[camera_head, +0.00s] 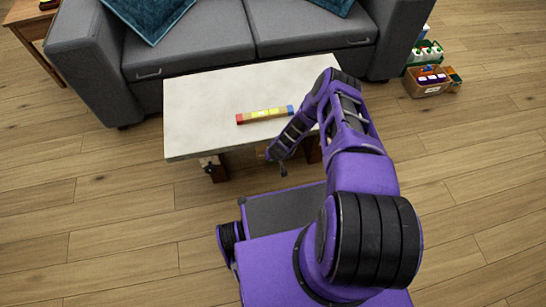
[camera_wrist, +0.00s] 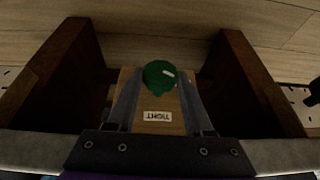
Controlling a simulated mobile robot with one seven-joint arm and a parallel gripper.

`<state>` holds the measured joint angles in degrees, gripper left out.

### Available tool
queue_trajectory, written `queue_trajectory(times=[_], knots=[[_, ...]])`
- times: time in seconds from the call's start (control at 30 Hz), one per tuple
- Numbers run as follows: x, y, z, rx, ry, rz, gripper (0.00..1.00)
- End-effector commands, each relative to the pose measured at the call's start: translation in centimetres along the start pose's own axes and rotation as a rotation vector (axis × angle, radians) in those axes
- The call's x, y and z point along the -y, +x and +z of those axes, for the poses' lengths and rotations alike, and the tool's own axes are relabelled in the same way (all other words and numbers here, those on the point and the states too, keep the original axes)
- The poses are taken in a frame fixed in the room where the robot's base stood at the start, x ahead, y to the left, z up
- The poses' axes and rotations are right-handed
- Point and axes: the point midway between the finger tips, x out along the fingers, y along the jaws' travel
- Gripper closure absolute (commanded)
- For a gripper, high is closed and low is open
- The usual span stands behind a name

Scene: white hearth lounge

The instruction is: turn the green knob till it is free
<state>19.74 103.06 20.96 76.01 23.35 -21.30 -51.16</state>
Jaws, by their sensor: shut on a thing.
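The green knob (camera_wrist: 158,74) shows in the wrist view, in front of a light wooden panel (camera_wrist: 172,128). A white label (camera_wrist: 157,116) below the knob reads TIGHT and appears upside down. My gripper (camera_wrist: 159,82) has one finger on each side of the knob and is shut on it. In the head view my gripper (camera_head: 277,160) is low at the front edge of the white table (camera_head: 195,115). The knob cannot be made out there.
Dark brown wooden legs (camera_wrist: 62,75) (camera_wrist: 250,80) stand close on both sides of my gripper. A red, yellow and blue bar (camera_head: 265,115) lies on the tabletop. A grey sofa (camera_head: 210,42) stands behind. Boxes (camera_head: 428,82) sit at the right; floor at left is clear.

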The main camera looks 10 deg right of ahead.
Motion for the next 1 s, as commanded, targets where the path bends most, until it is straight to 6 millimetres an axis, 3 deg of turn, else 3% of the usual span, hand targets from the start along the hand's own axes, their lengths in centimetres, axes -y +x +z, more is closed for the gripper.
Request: queue_trajectory(times=[1.0], knots=[[1.06,0.25,0.07,-0.003,-0.194,0.458,1.00]])
